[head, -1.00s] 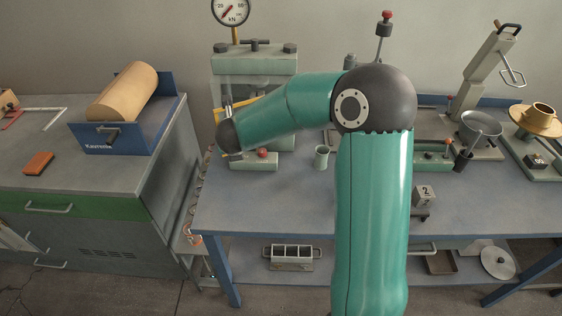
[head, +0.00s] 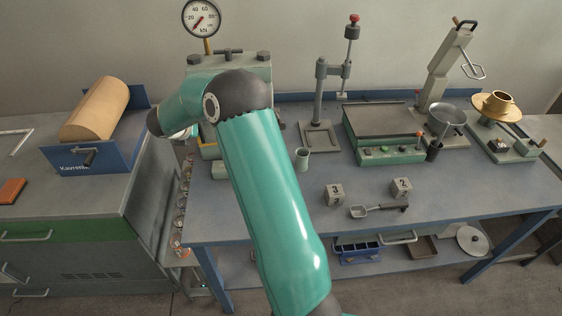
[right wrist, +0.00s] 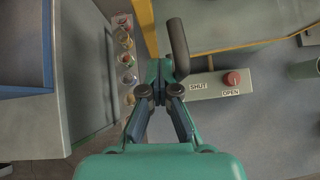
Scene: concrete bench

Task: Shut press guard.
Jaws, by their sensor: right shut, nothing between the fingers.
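The press (head: 228,60), with a round dial on top, stands at the left back of the blue bench, partly hidden by my right arm. Its yellow-edged guard (right wrist: 240,46) shows in the right wrist view, with a dark upright handle (right wrist: 178,48). How far the guard stands open is hard to tell. A control block (right wrist: 205,88) with a red knob and the labels SHUT and OPEN sits in front of the press. My right gripper (right wrist: 160,92) is shut and empty, just short of the handle in the picture; contact cannot be told. My left gripper is out of view.
A cup (head: 302,158) stands right of the control block. Two numbered cubes (head: 335,194) and a scoop (head: 375,210) lie on the bench front. A grey cabinet (head: 110,195) with a blue roller holder (head: 95,160) is at the left, across a narrow gap.

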